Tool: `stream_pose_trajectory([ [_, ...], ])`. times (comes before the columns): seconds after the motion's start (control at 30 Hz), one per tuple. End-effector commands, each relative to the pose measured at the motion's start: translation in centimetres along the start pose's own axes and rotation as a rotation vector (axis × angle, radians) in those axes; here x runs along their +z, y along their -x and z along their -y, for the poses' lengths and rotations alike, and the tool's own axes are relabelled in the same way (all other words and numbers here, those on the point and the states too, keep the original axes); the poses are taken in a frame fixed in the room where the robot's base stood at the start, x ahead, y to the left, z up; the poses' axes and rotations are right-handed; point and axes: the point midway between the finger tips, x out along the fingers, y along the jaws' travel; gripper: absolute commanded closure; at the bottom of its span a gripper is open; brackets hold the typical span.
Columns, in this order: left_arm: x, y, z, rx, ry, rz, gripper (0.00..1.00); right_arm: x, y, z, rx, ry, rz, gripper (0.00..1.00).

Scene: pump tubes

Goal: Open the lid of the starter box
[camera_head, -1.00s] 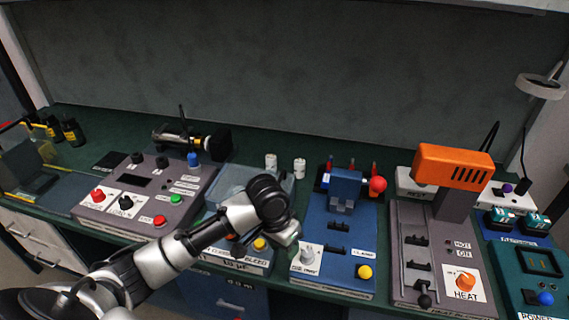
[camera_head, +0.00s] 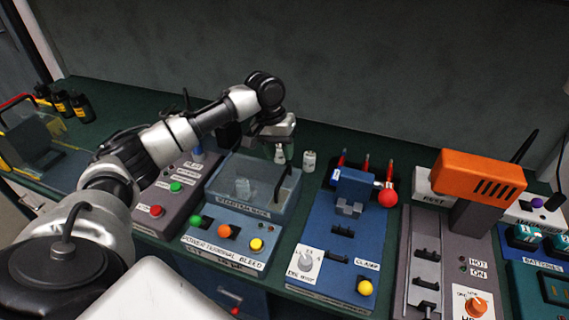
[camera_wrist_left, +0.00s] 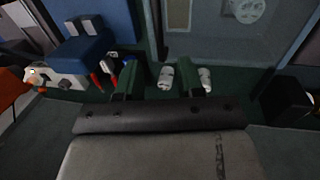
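The starter box (camera_head: 243,210) stands in the middle of the bench in the head view. Its clear lid (camera_head: 262,172) looks closed, with a pale object visible inside. A dark upright handle (camera_head: 281,183) is at its right side; it appears as a dark bar in the left wrist view (camera_wrist_left: 152,28). My left gripper (camera_head: 279,146) is above the bench, behind the box's back right corner and apart from the handle. In the left wrist view its fingers (camera_wrist_left: 170,76) are spread and hold nothing. My right gripper is not in view.
Two white cylinders stand behind the box; one (camera_head: 309,160) is clear in the head view, and one (camera_wrist_left: 166,76) shows between my fingers in the wrist view. A blue clamp unit (camera_head: 330,240) is right of the box. A grey control panel (camera_head: 160,205) is left.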

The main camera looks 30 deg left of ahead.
Motion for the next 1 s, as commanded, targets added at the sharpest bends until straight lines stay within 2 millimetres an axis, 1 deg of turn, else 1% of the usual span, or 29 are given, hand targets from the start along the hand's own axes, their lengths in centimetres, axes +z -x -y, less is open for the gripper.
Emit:
stream_pose_trajectory([
  [0.03, 0.1, -1.0, 0.0, 0.000, 0.000, 0.004, 0.62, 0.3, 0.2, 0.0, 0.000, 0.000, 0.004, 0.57],
  [0.13, 0.1, -2.7, 0.0, -0.002, 0.000, 0.003, 0.62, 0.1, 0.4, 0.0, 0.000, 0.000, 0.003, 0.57],
  [0.2, 0.1, -3.7, 0.0, -0.001, 0.000, 0.002, 0.62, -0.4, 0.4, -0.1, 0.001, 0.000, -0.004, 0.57],
  [0.3, 0.0, -4.7, -0.1, 0.000, -0.002, 0.000, 0.62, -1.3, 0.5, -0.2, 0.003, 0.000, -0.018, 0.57],
  [0.43, 0.0, -5.3, 0.0, 0.000, -0.002, 0.000, 0.62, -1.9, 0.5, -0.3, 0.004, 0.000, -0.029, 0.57],
  [0.67, 0.0, -5.4, 0.0, -0.001, -0.002, -0.001, 0.62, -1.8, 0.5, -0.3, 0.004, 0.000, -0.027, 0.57],
  [0.7, 0.0, -5.4, 0.0, -0.001, -0.002, -0.001, 0.64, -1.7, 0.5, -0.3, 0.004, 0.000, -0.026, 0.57],
  [0.93, 0.0, -5.4, 0.0, -0.001, -0.002, -0.001, 0.99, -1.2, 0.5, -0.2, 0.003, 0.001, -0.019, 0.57],
  [1.0, 0.0, -5.4, 0.0, -0.001, -0.002, -0.001, 1.00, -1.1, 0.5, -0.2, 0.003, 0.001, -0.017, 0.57],
])
